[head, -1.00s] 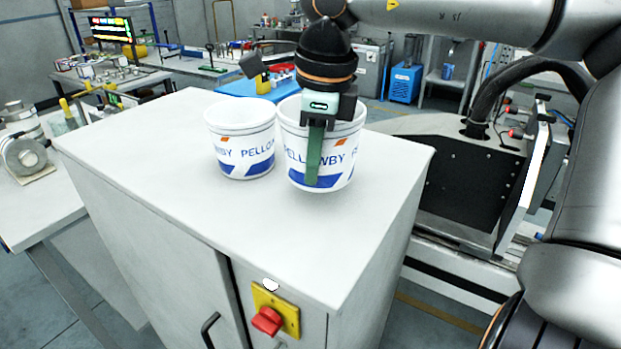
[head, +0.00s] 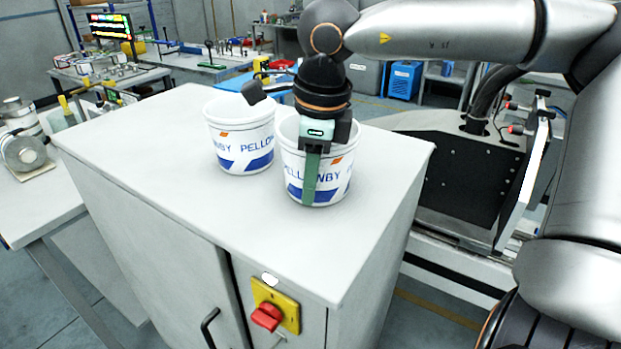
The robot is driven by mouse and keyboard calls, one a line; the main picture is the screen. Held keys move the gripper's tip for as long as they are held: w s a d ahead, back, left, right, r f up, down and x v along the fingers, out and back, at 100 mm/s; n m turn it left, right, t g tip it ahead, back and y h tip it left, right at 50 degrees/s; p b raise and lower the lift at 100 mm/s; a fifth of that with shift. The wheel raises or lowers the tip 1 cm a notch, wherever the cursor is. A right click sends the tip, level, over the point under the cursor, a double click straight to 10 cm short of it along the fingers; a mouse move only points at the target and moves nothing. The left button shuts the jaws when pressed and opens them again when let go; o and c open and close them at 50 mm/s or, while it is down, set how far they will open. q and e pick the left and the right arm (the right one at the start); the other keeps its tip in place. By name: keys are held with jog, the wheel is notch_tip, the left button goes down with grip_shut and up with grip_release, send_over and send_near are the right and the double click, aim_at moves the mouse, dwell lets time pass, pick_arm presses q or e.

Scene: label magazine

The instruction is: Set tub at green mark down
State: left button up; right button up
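Two white tubs with blue and orange print stand side by side on the cabinet top. My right gripper (head: 312,170) comes down from above on the right-hand tub (head: 337,180). One green finger lies flat against that tub's near wall; the other finger is hidden, and the gripper looks shut on the wall. This tub is upright, its base at or very near the cabinet top; I cannot tell if it touches. The left-hand tub (head: 238,152) is upright, close beside it. No green mark shows on the cabinet top. My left gripper is not in view.
The white cabinet top (head: 205,205) is clear in front of the tubs and to the left. A red knob on a yellow plate (head: 288,306) sits on the cabinet's front.

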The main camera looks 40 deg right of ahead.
jog(key=r, duration=0.4)
jog(key=s+r, duration=0.1)
jog(key=r, duration=0.3)
jog(key=s+r, duration=0.1)
jog(key=r, duration=0.3)
jog(key=shift+r+p, duration=0.1)
jog(key=shift+p, duration=0.25)
